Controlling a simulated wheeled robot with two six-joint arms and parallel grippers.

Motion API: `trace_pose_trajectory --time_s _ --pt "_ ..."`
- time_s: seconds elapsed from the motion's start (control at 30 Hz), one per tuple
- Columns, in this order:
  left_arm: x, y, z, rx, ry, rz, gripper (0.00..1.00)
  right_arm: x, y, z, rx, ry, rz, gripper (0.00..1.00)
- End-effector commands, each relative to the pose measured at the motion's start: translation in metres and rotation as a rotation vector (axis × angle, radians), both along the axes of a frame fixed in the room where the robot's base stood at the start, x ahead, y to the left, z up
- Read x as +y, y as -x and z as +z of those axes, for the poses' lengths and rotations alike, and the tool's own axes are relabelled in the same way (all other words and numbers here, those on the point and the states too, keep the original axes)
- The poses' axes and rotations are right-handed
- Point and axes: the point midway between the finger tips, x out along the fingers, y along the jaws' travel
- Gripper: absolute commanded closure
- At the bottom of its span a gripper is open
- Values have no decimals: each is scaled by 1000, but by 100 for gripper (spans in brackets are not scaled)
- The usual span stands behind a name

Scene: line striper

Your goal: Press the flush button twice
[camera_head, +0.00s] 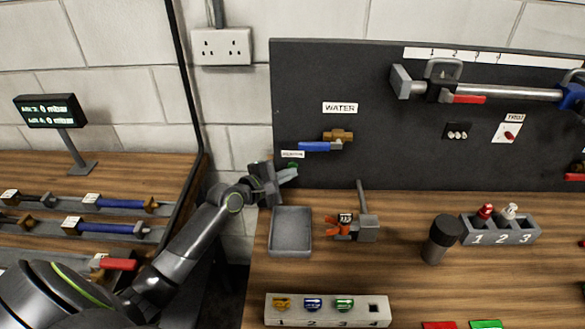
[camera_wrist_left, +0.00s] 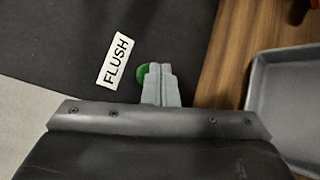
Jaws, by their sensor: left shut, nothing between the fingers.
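The green flush button (camera_head: 292,165) is on the dark upright panel, just below a small white label (camera_head: 292,154). In the left wrist view the button (camera_wrist_left: 141,76) shows beside the FLUSH label (camera_wrist_left: 115,61), partly hidden behind my fingertips. My left gripper (camera_head: 288,175) is shut and empty, its tips right at the button. In the left wrist view its closed fingers (camera_wrist_left: 160,84) overlap the button's right side. I cannot tell whether they touch it. My right gripper is not in view.
A grey tray (camera_head: 291,248) lies on the table just below my left gripper. A blue-handled valve (camera_head: 315,146) sits above the button under the WATER label (camera_head: 340,107). A grey block with an orange-handled part (camera_head: 338,227) stands right of the tray.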

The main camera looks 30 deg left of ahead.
Motion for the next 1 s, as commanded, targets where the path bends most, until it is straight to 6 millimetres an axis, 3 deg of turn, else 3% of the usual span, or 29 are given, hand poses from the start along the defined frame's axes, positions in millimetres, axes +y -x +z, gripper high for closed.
trace_pose_trajectory --time_s 0.23,0.67,1.0 --pt "-6 11 2 2 0 1 100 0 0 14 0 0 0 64" --pt "-8 17 1 1 1 0 100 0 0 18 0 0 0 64" --pt "-23 47 2 1 2 0 100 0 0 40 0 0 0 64"
